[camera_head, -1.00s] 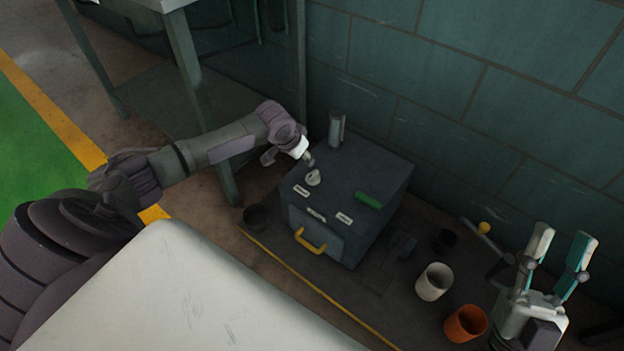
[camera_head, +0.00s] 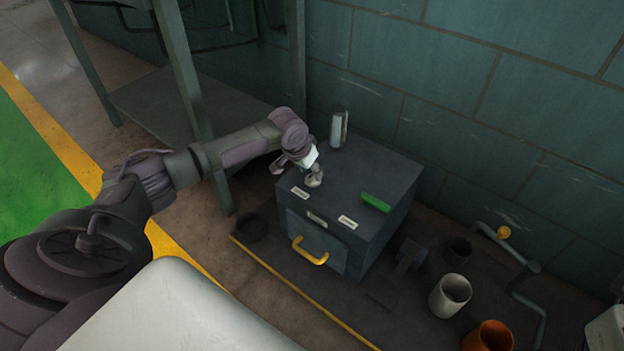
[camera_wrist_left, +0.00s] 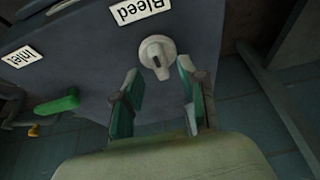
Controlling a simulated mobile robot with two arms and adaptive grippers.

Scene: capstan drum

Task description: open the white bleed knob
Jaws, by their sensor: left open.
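The white bleed knob (camera_head: 314,180) stands on the top of the dark grey box (camera_head: 350,165), near its left edge. The left wrist view shows the knob (camera_wrist_left: 157,52) beside a label reading "Bleed" (camera_wrist_left: 139,10). My left gripper (camera_head: 303,165) is over that corner of the box, at the knob. In the left wrist view the left gripper (camera_wrist_left: 158,82) has its two teal fingers apart, with nothing between them. The knob shows just beyond the fingertips; contact cannot be told. Only a pale piece, probably of my right gripper, shows at the lower right edge; its fingers are hidden.
The box carries a green handle (camera_head: 375,202), a yellow front handle (camera_head: 310,250) and a grey cylinder (camera_head: 338,129) at the back. A white cup (camera_head: 450,295), an orange cup (camera_head: 488,337) and a pipe with a yellow knob (camera_head: 503,232) stand to the right. A table leg (camera_head: 190,75) stands left.

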